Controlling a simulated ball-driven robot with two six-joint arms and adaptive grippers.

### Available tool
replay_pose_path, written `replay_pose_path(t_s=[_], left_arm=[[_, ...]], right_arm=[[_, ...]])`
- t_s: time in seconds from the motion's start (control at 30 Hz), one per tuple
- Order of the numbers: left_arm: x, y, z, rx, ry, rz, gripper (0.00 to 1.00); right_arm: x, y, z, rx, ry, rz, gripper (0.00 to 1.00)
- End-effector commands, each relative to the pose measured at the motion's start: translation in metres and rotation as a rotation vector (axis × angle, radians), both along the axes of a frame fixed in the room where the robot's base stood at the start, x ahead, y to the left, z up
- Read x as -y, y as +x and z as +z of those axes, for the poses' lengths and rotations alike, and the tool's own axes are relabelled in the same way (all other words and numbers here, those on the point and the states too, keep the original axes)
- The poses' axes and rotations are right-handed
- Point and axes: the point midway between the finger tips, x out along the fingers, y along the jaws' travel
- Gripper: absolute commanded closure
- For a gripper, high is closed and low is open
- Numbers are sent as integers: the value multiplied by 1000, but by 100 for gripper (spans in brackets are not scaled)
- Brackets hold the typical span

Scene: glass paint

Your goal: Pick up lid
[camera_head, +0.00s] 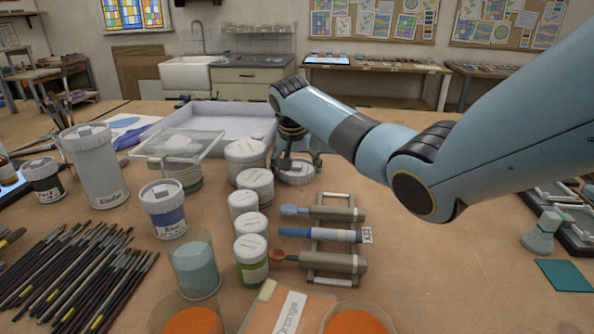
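A round whitish lid (296,179) lies on the table just right of the row of white-capped jars. My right gripper (297,163) comes down over it from above, with its dark fingers spread at the lid's back part. The fingertips are small and partly hidden, so I cannot tell whether they touch or clamp the lid. The lid looks level and appears to rest on the table. My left gripper is not in view.
Several capped jars (255,186) stand close on the left of the lid. A pale tray (222,116) is behind them. A rack with tools (333,270) lies in front of the lid.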

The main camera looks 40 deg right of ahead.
Motion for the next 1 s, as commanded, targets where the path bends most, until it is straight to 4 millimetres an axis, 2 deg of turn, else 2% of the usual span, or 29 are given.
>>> replay_pose_path(t_s=[0.03,0.13,0.47,0.57,0.77,1.0], left_arm=[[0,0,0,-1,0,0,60],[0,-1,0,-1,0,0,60],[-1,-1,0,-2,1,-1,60],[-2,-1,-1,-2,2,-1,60],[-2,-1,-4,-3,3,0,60],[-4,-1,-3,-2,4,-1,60]], right_arm=[[0,0,0,0,0,0,22],[0,0,0,0,0,0,35],[0,0,3,0,0,0,36],[1,1,11,2,-1,-1,36],[1,1,43,3,-2,-1,36],[21,-43,68,0,-6,-1,36]])
